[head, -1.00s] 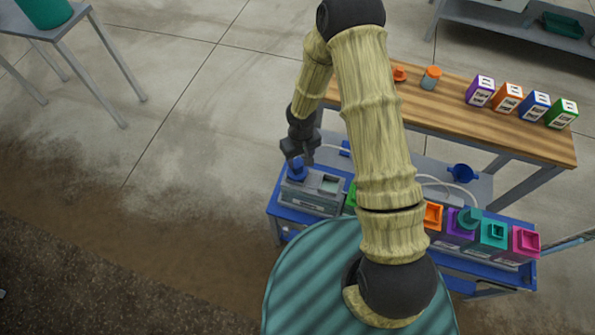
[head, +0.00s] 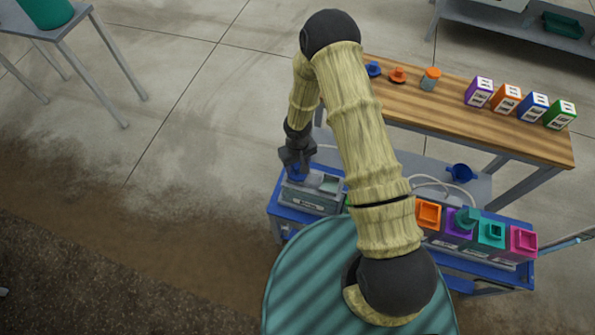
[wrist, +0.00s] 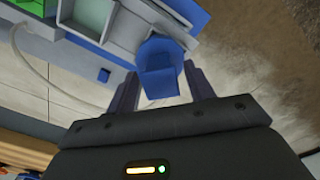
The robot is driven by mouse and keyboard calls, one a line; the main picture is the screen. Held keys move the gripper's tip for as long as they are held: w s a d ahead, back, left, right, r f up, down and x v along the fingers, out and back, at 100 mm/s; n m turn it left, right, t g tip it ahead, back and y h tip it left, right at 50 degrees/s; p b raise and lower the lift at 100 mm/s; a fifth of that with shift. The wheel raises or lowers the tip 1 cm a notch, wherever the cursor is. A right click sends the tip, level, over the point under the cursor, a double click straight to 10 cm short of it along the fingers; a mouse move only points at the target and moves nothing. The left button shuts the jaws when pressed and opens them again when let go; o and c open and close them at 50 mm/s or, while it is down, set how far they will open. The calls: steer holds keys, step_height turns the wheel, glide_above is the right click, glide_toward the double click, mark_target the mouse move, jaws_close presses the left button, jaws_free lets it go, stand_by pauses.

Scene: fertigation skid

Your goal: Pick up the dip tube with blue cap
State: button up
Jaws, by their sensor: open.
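The dip tube's blue cap (wrist: 160,72) shows between my two fingers in the wrist view, at the corner of a grey box. Its tube below is hidden. In the head view the cap (head: 296,173) is a small blue patch just under my gripper (head: 296,160), partly covered by it. My gripper (wrist: 163,88) is open, with one finger on each side of the cap. I cannot tell whether either finger touches it. The grey box (head: 312,204) stands on the blue cart's left end.
Several coloured containers, including an orange one (head: 428,214) and a pink one (head: 523,242), line the cart to the right. A wooden table (head: 450,115) behind holds small caps and several labelled boxes. A blue funnel-like cup (head: 460,172) sits on the grey shelf.

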jaws_close()
steer(key=shift+r, duration=0.1)
step_height(320, 180, up, 10)
steer(key=shift+s+f+b, duration=0.1)
steer(key=shift+f+b, duration=0.05)
steer(key=shift+b, duration=0.25)
stand_by(0.3)
stand_by(0.4)
